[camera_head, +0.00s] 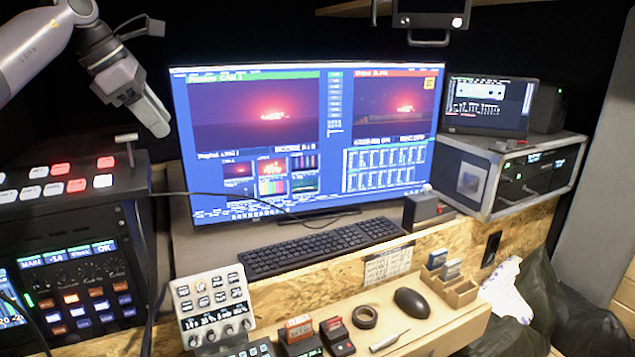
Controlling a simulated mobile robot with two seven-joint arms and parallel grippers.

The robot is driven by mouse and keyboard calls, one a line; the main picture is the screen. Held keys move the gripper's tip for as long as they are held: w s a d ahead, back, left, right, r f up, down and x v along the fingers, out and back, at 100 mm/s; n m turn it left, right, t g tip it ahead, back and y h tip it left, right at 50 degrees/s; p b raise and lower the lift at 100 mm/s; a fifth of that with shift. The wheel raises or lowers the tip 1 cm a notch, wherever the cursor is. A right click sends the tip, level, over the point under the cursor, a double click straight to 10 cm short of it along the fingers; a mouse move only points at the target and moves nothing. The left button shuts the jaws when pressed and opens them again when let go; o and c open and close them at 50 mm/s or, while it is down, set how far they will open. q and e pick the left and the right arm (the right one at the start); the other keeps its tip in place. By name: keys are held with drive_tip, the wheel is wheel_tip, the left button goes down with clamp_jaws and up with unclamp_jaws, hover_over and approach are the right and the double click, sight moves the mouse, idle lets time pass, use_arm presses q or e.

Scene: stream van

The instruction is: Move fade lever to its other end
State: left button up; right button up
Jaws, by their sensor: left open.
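The fade lever (127,140), a light T-shaped handle on a short stem, stands at the back edge of the black switcher panel (130,180) at the left. Its slot and exact travel are too small to make out. My left gripper (157,122) hangs above and a little right of the lever in the picture, apart from it, pointing down to the right. It is open, with nothing visible between its fingers. My right gripper is out of view.
The panel has white and red buttons (60,170) in front of the lever. A large monitor (335,110) stands right of my gripper. A keyboard (318,247) lies below it. A thin dark cable (215,196) crosses from the panel toward the desk. A small control box (213,305) stands lower down.

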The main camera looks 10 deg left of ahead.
use_arm(q)
drive_tip(key=w+d+f+h, duration=0.1)
drive_tip(key=d+f+h, duration=0.2)
drive_tip(key=d, duration=0.6)
drive_tip(key=w+d+f+h, duration=0.2)
drive_tip(key=d+f+h, duration=0.1)
drive_tip(key=d, duration=0.6)
drive_tip(key=w+d+f+h, duration=0.2)
drive_tip(key=d+f, duration=0.3)
drive_tip(key=d, duration=0.4)
drive_tip(key=shift+d+f+t+h, duration=0.25)
drive_tip(key=shift+f+t+h, duration=0.1)
drive_tip(key=shift+t+h, duration=0.05)
